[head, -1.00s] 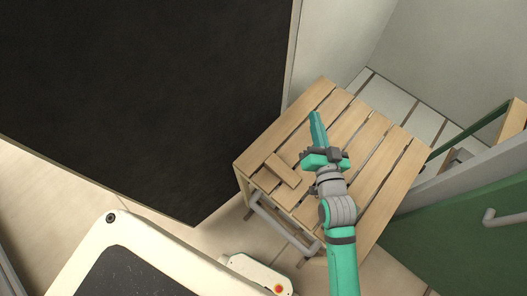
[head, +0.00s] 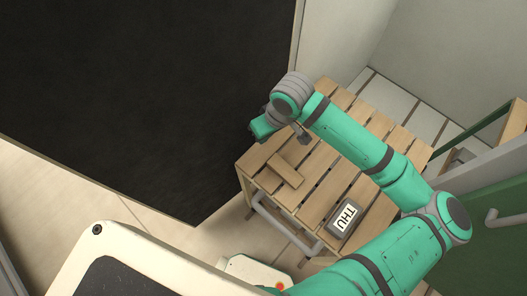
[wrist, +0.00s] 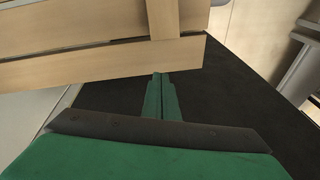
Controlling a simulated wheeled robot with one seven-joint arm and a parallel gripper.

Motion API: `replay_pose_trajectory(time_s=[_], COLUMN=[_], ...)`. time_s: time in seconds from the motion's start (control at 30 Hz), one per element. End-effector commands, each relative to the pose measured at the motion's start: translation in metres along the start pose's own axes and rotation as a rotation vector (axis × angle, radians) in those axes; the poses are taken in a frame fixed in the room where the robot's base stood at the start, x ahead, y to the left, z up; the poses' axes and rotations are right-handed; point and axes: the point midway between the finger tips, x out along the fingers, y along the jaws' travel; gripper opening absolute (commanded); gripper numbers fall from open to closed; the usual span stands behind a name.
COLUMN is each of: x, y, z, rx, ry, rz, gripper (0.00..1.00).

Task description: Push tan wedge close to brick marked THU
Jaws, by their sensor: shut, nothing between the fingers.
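The tan wedge (head: 286,170) lies on the slatted wooden table near its left front corner, lying across the slats. It is close in colour to the table. A tan piece that looks like the wedge (wrist: 163,18) shows at the top of the wrist view. The dark grey brick marked THU (head: 344,216) lies near the table's front edge, right of the wedge and apart from it. My gripper (head: 258,129) is at the table's left edge, beyond the wedge. Its fingers (wrist: 160,95) are shut and empty, with the tips beside the table's edge slat.
The slatted table (head: 352,101) has bare slats between the wedge and the THU brick. A grey handle bar (head: 285,228) runs along its front. A large black panel (head: 150,90) stands at the left. A green surface (head: 480,220) is at the right.

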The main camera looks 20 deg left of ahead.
Motion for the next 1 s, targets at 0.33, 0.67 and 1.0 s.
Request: replay_pose_trajectory(time_s=[0.33, 0.67, 1.0], x=[-0.043, -0.013, 0.049], y=[-0.016, -0.012, -0.004], z=[-0.011, -0.002, 0.012], rx=[-0.194, -0.2, -0.2], ry=[-0.226, -0.241, -0.24], rz=[0.095, 0.098, 0.098], gripper=[0.0, 0.0, 0.0])
